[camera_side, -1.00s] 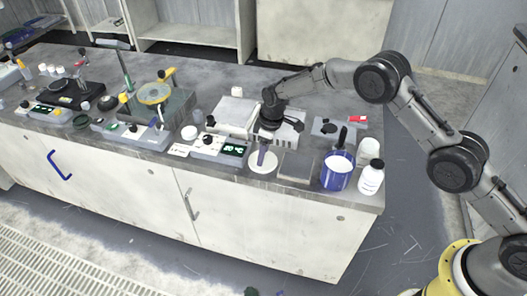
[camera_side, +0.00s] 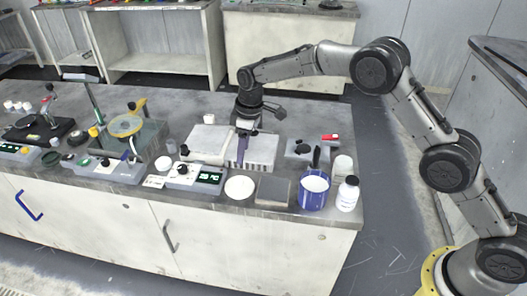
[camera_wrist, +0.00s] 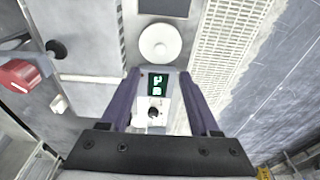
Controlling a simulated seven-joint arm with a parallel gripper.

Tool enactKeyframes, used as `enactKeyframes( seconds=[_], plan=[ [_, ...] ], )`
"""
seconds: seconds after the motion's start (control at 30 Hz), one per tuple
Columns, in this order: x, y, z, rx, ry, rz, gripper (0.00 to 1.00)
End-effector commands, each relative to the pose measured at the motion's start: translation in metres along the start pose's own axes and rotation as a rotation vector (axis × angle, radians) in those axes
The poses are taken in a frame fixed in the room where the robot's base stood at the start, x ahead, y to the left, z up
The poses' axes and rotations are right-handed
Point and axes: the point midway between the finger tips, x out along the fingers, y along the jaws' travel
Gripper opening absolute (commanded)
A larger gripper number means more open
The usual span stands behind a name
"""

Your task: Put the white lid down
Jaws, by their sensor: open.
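The white lid (camera_side: 240,187) is a round, flat white disc lying on the bench near the front edge. It also shows in the wrist view (camera_wrist: 160,42), with a small knob at its middle. My gripper (camera_side: 241,155) is above and behind the lid in the side view, in front of a white box. Its two purple fingers are spread apart with nothing between them in the wrist view (camera_wrist: 158,76). The lid is clear of the fingers.
A device with a green display (camera_side: 207,177) stands left of the lid, a grey block (camera_side: 273,191) to the right. Further right are a blue-and-white container (camera_side: 314,195) and a white bottle (camera_side: 347,194). A ribbed white box (camera_side: 258,150) is behind.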

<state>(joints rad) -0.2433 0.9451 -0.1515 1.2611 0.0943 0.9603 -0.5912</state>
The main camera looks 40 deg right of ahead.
Motion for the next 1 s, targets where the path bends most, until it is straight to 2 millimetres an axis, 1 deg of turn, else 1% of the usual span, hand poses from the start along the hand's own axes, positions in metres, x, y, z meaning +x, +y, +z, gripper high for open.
enactKeyframes(
  seconds=[0.27,0.37,0.47,0.5,0.57,0.6,0.67,0.7,0.77,0.8,0.87,0.9,0.97,1.0],
  plan=[
    [-0.004,0.0,0.001,0.003,0.002,0.002,0.63],
    [-0.022,0.001,0.006,0.021,0.011,0.01,0.63],
    [-0.057,0.0,0.02,0.064,0.029,0.028,0.63],
    [-0.075,-0.001,0.028,0.088,0.038,0.037,0.63],
    [-0.102,-0.004,0.043,0.125,0.052,0.05,0.63],
    [-0.119,-0.007,0.054,0.15,0.062,0.059,0.63],
    [-0.143,-0.013,0.072,0.189,0.076,0.073,0.63],
    [-0.158,-0.017,0.084,0.215,0.085,0.082,0.63],
    [-0.178,-0.024,0.104,0.253,0.099,0.095,0.63],
    [-0.191,-0.029,0.117,0.278,0.11,0.104,0.63],
    [-0.209,-0.039,0.137,0.316,0.126,0.117,0.63],
    [-0.219,-0.045,0.151,0.342,0.137,0.125,0.63],
    [-0.233,-0.056,0.173,0.381,0.153,0.138,0.63],
    [-0.24,-0.064,0.188,0.406,0.163,0.145,0.63]
  ],
)
